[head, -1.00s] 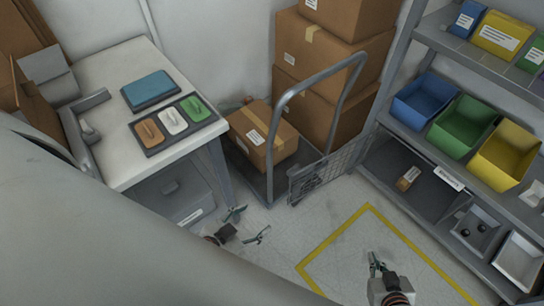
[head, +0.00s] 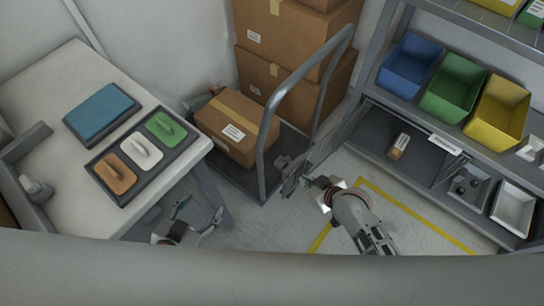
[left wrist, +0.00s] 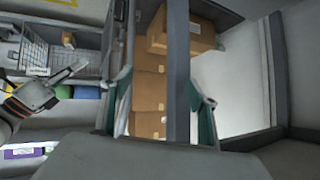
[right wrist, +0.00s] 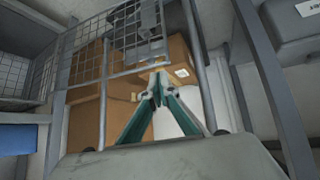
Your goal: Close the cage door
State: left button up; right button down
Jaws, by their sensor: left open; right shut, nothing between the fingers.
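The cage door (head: 338,143), a grey wire-mesh panel, stands swung out from the shelf's lower bay and shows at a steep angle in the head view. A dark fitting (head: 292,174) sits at its free end. My right gripper (head: 314,183) is shut and empty close to that end. In the right wrist view its fingertips (right wrist: 157,82) are just below the mesh (right wrist: 85,66) and the fitting (right wrist: 145,38); I cannot tell whether they touch. My left gripper (head: 199,214) is open and empty beside the table; its fingers (left wrist: 165,108) frame a post in the left wrist view.
A cart (head: 262,165) with a tall handle and a carton (head: 238,128) stands beside the door's free end. The open bay (head: 379,130) holds a small box (head: 398,146). A white table (head: 50,85) is at left.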

jog(key=n+g+b, duration=0.1)
jog(key=b, duration=0.1)
send_over(291, 167)
jog(key=s, duration=0.3)
jog(key=f, duration=0.3)
jog(key=shift+w+a+f+y, duration=0.15)
jog(key=shift+w+y, duration=0.1)
jog(key=shift+y, duration=0.15)
pick_arm(q)
jog(key=f+b, duration=0.1)
jog(key=b, duration=0.1)
jog(key=d+f+b, duration=0.1)
jog(key=f+b, duration=0.1)
jog(key=b, duration=0.1)
jog(key=shift+s+d+b, duration=0.1)
jog(key=shift+b, duration=0.2)
pick_arm(e)
jog(key=w+a+f+n+g, duration=0.1)
jog(key=w+a+f, duration=0.3)
jog(key=w+f, duration=0.2)
notch_tip(291, 167, down, 2)
jog(key=shift+w+f, duration=0.1)
jog(key=shift+w, duration=0.15)
